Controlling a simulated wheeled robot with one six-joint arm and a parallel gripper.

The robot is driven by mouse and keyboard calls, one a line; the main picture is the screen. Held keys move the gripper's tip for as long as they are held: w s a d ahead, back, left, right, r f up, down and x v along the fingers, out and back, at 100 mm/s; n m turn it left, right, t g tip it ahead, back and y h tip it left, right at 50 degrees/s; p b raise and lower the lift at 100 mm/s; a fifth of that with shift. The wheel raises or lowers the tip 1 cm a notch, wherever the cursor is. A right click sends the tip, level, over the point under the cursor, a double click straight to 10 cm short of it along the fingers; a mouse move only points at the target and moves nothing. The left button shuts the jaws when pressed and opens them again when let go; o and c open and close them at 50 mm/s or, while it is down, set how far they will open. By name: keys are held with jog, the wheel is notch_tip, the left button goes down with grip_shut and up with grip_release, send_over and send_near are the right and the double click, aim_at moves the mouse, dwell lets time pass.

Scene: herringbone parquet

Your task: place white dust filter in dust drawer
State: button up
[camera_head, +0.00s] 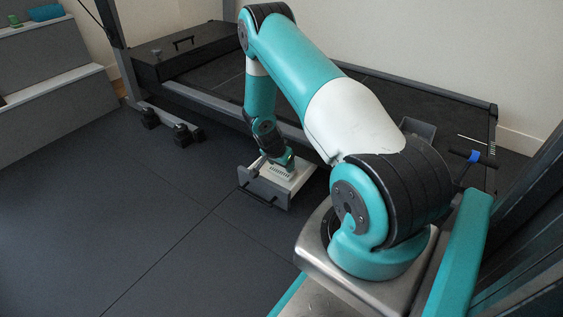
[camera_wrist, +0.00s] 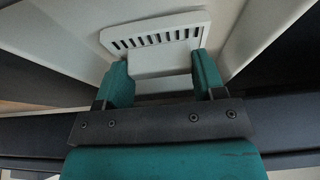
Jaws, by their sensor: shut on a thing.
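The white dust filter (camera_wrist: 158,62) has a row of dark slots along one edge. It fills the space between the two teal fingers of my gripper (camera_wrist: 165,85) in the wrist view, and the fingers are shut on it. In the head view my gripper (camera_head: 285,162) points down over the dust drawer (camera_head: 262,188), a pale open box with a grey front and a black handle, low at the floor. The filter (camera_head: 281,173) shows there within the drawer's outline. Pale walls flank it in the wrist view. I cannot tell whether it touches the drawer's bottom.
A treadmill-like machine with a dark deck (camera_head: 400,92) stands behind the drawer. Black dumbbells (camera_head: 187,133) lie on the floor to the left. A grey stepped unit (camera_head: 50,85) stands at the far left. The dark floor (camera_head: 130,220) in front is clear.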

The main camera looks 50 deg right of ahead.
jog(key=shift+f, duration=0.25)
jog(key=o, duration=1.1)
jog(key=shift+c, duration=0.2)
jog(key=shift+o, duration=0.3)
notch_tip(320, 180, up, 10)
jog(key=p, duration=0.9)
jog(key=shift+r, duration=0.1)
jog(key=p+v, duration=0.8)
jog(key=v, duration=0.9)
jog(key=shift+r, duration=0.15)
